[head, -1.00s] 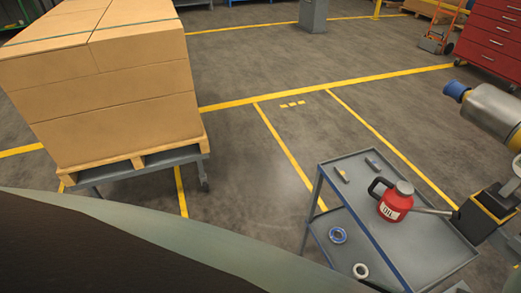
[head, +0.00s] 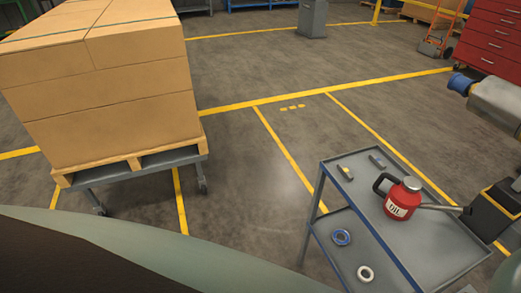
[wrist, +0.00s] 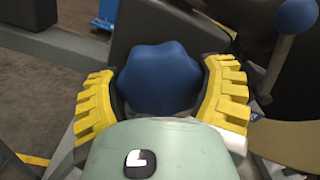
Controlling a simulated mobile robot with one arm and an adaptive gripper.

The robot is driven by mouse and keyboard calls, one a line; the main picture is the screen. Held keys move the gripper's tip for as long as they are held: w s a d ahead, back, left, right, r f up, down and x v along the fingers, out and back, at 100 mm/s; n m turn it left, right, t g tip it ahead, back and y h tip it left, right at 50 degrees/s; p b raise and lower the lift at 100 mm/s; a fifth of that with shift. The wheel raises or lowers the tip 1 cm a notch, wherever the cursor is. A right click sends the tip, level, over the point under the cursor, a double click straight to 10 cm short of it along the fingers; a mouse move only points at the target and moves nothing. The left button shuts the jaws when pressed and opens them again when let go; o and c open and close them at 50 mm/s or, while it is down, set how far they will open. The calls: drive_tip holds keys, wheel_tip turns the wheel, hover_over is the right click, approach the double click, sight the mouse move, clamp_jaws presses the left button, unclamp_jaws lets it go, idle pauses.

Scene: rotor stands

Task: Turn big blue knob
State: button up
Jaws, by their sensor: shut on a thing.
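The big blue knob (wrist: 160,82) has a rounded, lobed rim and sits in the middle of the wrist view. My gripper (wrist: 162,72) has its yellow ribbed fingers on the left and right of the knob, shut on it. The front of the knob faces me; its mount behind is mostly hidden. My gripper does not show in the head view.
A blue ball-ended lever (wrist: 290,38) stands close to the right finger. In the head view, a grey cart (head: 350,222) carries a red oil can (head: 403,198). A blue-ended grey cylinder (head: 490,100) juts in at right. Stacked boxes (head: 110,105) stand left; open floor lies between.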

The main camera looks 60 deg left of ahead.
drive_tip(key=shift+f, duration=0.1)
idle(0.5)
drive_tip(key=o, duration=1.1)
drive_tip(key=shift+s, duration=0.1)
drive_tip(key=shift+s, duration=0.35)
drive_tip(key=v, duration=1.1)
drive_tip(key=shift+a, duration=0.2)
